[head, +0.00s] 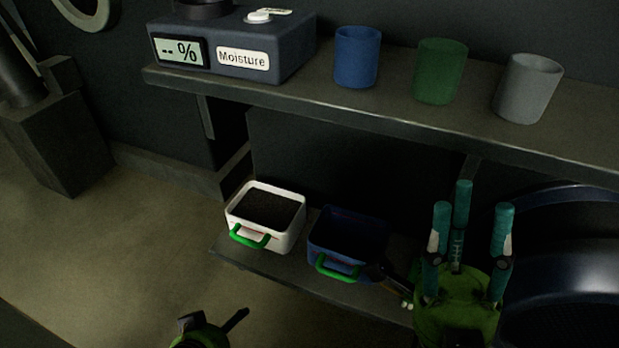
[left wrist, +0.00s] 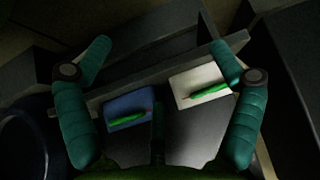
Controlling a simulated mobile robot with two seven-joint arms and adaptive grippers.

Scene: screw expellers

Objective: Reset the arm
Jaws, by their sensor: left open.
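My right gripper (head: 470,215) is at the lower right of the head view. Its teal fingers point up and stand apart with nothing between them. It is beside the blue bin, in front of the lower shelf. My left gripper (left wrist: 163,50) shows in the left wrist view with its teal fingers spread wide and empty. Past it are the blue bin (left wrist: 127,106) and the white bin (left wrist: 203,76), each with a green handle. A green and black part of mine shows at the bottom of the head view.
The white bin (head: 290,236) holds dark material; the blue bin (head: 364,262) sits right of it on the lower shelf (head: 275,270). The upper shelf (head: 310,96) bears a moisture meter (head: 285,40) and blue (head: 357,57), green (head: 440,72) and grey (head: 527,88) cups. A dark drum (head: 570,250) stands right.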

